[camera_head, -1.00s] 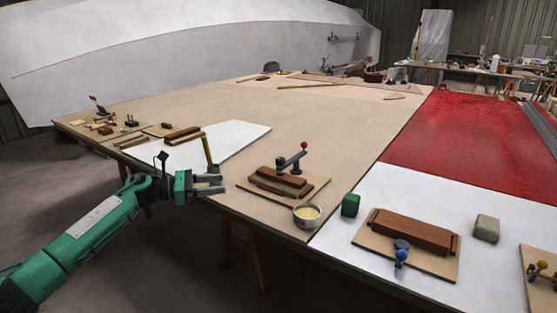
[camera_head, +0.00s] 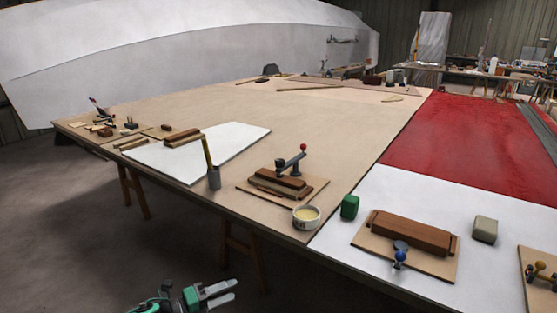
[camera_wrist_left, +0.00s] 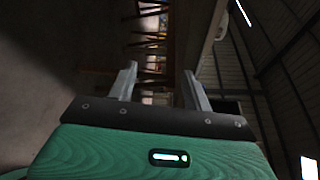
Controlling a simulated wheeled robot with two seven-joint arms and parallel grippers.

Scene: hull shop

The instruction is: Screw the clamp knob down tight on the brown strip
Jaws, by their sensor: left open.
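My left gripper (camera_head: 234,290) is low in front of the table, below its front edge. Its two fingers are apart and empty; the open fingers also show in the left wrist view (camera_wrist_left: 160,80). A brown strip (camera_head: 284,176) lies on lighter pieces on a small wooden board, with a dark clamp (camera_head: 282,164) with a red-tipped lever at its back. Another brown block (camera_head: 412,232) lies on a board to the right, with a blue clamp knob (camera_head: 400,256) at its front. I cannot tell which one the task means. No gripper touches either. My right gripper is out of view.
A gold-knobbed clamp (camera_head: 541,268) is at the right edge. The table's middle is clear.

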